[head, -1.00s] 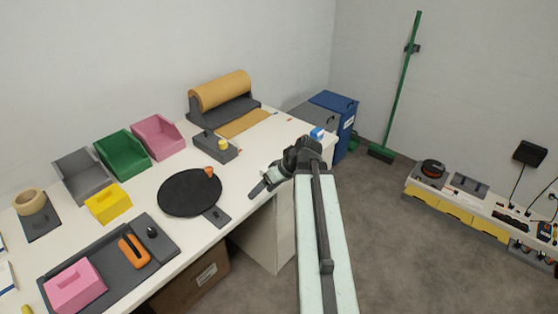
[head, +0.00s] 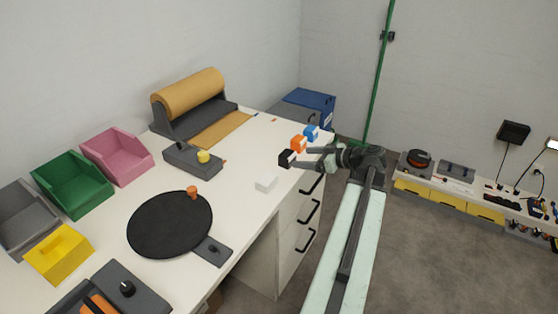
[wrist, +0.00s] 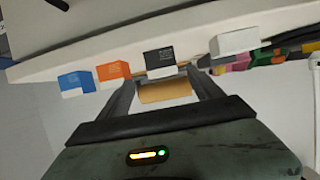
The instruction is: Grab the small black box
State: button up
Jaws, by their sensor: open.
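The small black box (head: 287,159) sits near the front edge of the white table, at the end of a row with an orange box (head: 299,143) and a blue box (head: 311,132). My gripper (head: 311,159) points left at it, beside the table edge. In the wrist view the black box (wrist: 159,63) appears just past my open fingers (wrist: 162,84), between their lines. The space between the fingers holds nothing. I cannot tell the exact gap to the box.
A white box (head: 266,183) stands on the table close to the black one; the orange box (wrist: 113,72) is on its other side. Drawers with handles (head: 309,211) are below the edge.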

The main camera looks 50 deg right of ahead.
aim_at(290, 154)
jog(key=b+x, duration=0.3)
jog(key=x, duration=0.5)
jog(key=shift+w+a+f, duration=0.1)
jog(key=shift+a+f, duration=0.1)
jog(key=shift+a, duration=0.05)
jog(key=shift+r, duration=0.1)
jog(key=shift+c, duration=0.2)
jog(key=c, duration=1.4)
jog(key=shift+o, duration=0.2)
jog(key=shift+r, duration=0.1)
jog(key=shift+r+p, duration=0.65)
jog(key=shift+p, duration=0.05)
jog(key=shift+s+d+r+p, duration=0.15)
jog(key=shift+s+r+p, duration=0.1)
jog(key=shift+r+p, duration=0.4)
jog(key=shift+s+d+r+p, duration=0.1)
jog(key=shift+s+r+p, duration=0.1)
jog(key=shift+r+p, duration=0.4)
jog(key=s+d+p, duration=0.1)
jog(key=s+d, duration=0.6)
jog(key=s, duration=0.6)
jog(key=shift+s+r, duration=0.25)
jog(key=shift+r, duration=0.25)
